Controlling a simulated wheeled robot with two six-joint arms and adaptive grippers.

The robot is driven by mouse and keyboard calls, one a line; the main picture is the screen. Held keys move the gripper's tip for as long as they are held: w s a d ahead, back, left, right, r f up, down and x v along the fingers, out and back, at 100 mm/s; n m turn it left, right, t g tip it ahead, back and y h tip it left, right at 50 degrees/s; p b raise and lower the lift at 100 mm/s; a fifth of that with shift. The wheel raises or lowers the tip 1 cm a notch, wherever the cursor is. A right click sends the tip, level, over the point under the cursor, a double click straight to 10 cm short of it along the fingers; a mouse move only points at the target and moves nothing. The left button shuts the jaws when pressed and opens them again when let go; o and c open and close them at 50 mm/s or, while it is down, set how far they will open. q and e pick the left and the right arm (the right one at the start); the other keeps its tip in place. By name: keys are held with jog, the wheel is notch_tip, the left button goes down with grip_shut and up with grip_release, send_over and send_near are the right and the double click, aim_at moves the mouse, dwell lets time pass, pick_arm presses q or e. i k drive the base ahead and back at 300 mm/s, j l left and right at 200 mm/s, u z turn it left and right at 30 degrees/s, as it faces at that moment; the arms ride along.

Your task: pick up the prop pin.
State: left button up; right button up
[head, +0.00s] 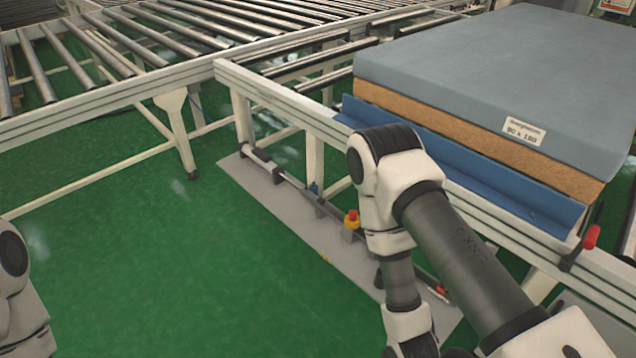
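No part is clearly recognisable as the prop pin. A red-handled piece (590,238) stands in a dark bracket on the conveyor rail at the right. A red-topped piece with a yellow collar (351,219) sits low by the grey floor plate. I cannot tell whether either is the pin. My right arm crosses the lower right, bent downward in front of the rail; its gripper is outside the picture. Only a bit of my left arm shows at the left edge, and its gripper is also out of view.
A grey-blue mattress (480,65) with a tan side lies on the conveyor at the right, behind a blue angled guard (480,175). A roller conveyor (180,40) spans the back. A dark-jointed bar lies along the grey floor plate (290,225). Green floor (150,260) is clear at left centre.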

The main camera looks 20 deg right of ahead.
aim_at(352, 213)
jog(key=i+j+z, duration=0.1)
jog(key=i+z, duration=0.3)
jog(key=i, duration=0.15)
jog(key=i+j+z, duration=0.35)
jog(key=i, duration=0.15)
jog(key=i+j+z, duration=1.15)
jog(key=j+z, duration=0.15)
jog(key=j, duration=0.15)
jog(key=i+j+z, duration=0.15)
jog(key=j+z, duration=0.15)
jog(key=j, duration=0.15)
